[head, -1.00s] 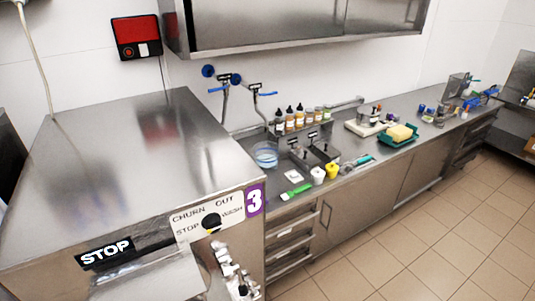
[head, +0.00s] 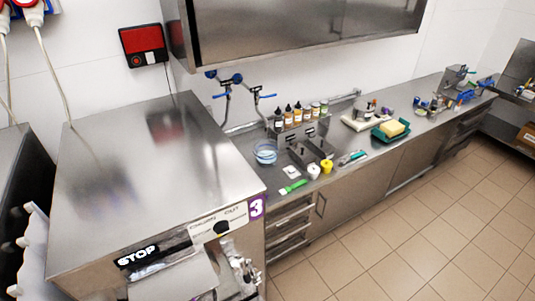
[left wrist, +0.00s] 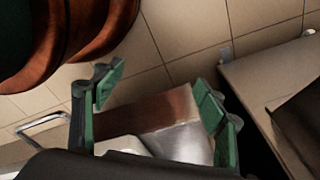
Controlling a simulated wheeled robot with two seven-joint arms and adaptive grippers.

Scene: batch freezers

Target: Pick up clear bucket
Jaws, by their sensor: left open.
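A clear round bucket (head: 265,152) with a bluish rim or band stands on the steel counter (head: 345,165), just right of the large steel batch freezer marked 3 (head: 150,160) in the head view. It is small in the picture and I cannot tell if it holds anything. My left gripper (left wrist: 158,92) shows in the left wrist view with its green-padded fingers spread and nothing between them. Tiled floor and a steel surface lie beyond it. The bucket does not show in that view. My right gripper is in neither view.
Two taps (head: 253,95) rise behind the bucket. Several sauce bottles (head: 298,115), a green spatula (head: 293,187), a yellow cup (head: 326,166) and a sponge on a green tray (head: 392,128) crowd the counter. A steel cabinet (head: 300,30) hangs above. The tiled floor (head: 420,220) is clear.

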